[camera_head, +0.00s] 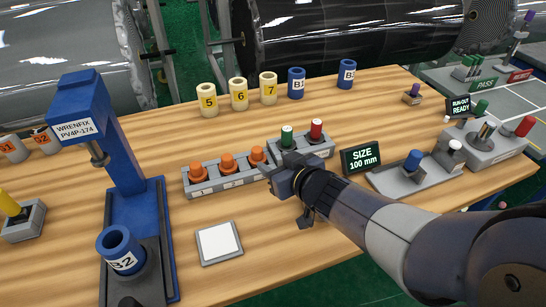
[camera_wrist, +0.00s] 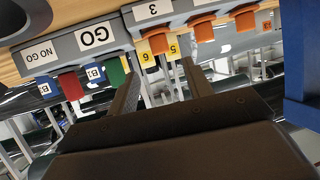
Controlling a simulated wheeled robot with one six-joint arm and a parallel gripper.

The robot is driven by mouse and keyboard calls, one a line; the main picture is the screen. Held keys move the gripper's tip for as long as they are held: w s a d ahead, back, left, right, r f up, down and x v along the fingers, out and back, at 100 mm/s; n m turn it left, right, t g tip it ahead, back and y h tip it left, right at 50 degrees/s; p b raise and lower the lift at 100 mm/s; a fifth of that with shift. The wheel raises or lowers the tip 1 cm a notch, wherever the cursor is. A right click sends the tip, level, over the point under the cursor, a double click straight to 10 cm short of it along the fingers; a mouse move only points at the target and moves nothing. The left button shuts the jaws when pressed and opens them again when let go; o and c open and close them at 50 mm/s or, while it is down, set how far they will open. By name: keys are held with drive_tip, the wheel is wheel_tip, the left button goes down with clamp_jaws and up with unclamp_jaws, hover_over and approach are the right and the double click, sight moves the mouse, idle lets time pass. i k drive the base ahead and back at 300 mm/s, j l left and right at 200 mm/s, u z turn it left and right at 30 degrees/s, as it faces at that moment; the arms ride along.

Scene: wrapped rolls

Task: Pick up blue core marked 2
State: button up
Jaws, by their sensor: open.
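The blue core marked B2 (camera_head: 120,250) stands at the front left in the head view. It sits on the dark base of the blue press labelled WRENFIX PV4P-174 (camera_head: 120,140). My gripper (camera_head: 285,182) is well to the right of it, over the front of the grey gauge rack. In the wrist view my gripper (camera_wrist: 160,85) is open, with nothing between its fingers. The B2 core is not seen in the wrist view; part of the blue press (camera_wrist: 302,60) shows at its right edge.
Orange plugs (camera_head: 228,163) and GO/NO GO gauges (camera_head: 287,138) stand in the rack. Cream cores (camera_head: 238,94) and two blue cores (camera_head: 296,83) stand behind. A white-topped square pad (camera_head: 219,242) lies between rack and press. A SIZE display (camera_head: 361,157) stands right of my gripper.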

sight(116, 243)
drive_tip(key=u, duration=0.4)
drive_tip(key=l+u, duration=0.1)
drive_tip(key=u, duration=0.3)
drive_tip(key=k+u, duration=0.1)
drive_tip(key=u, duration=0.65)
drive_tip(key=i+u, duration=0.15)
drive_tip(key=u, duration=0.25)
drive_tip(key=k, duration=0.25)
drive_tip(key=i+j+z, duration=0.1)
drive_tip(key=j, duration=0.25)
drive_tip(key=i+j+z, duration=0.1)
drive_tip(key=j, duration=0.25)
drive_tip(key=i+j+z, duration=0.1)
drive_tip(key=j, duration=0.25)
